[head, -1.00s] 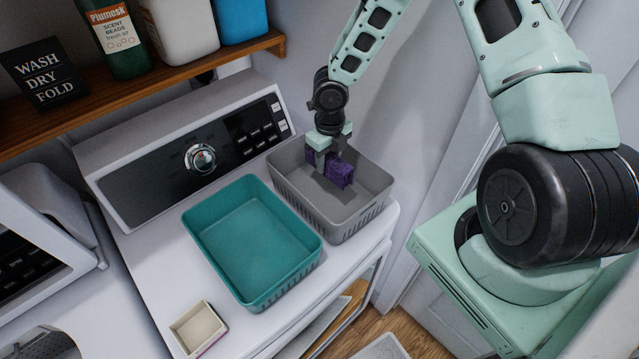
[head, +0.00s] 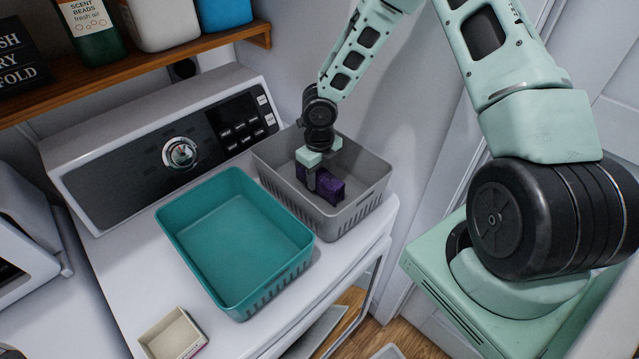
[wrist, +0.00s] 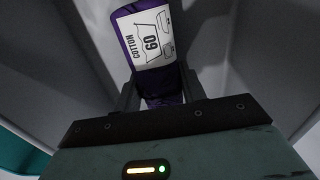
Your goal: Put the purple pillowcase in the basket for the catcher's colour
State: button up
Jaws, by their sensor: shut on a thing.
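The purple pillowcase (head: 331,188) is a small folded bundle held in my gripper (head: 318,178), inside the outline of the grey basket (head: 372,193). Whether it touches the basket floor I cannot tell. In the wrist view, the pillowcase (wrist: 172,82) sits between my fingers, with a white label reading "COTTON 60". A teal basket (head: 235,235) stands to the left of the grey one and looks empty. A small open cream box (head: 172,338) lies at the front left; I cannot tell whether it is the catcher.
Both baskets stand on the white machine top (head: 115,270), in front of its control panel (head: 165,155). A wooden shelf (head: 140,70) with bottles and a dark sign runs along the back left. A wall is close behind the grey basket.

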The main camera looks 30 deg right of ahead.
jog(key=shift+f, duration=0.15)
jog(key=shift+f, duration=0.2)
jog(key=o, duration=1)
jog(key=shift+r, duration=0.1)
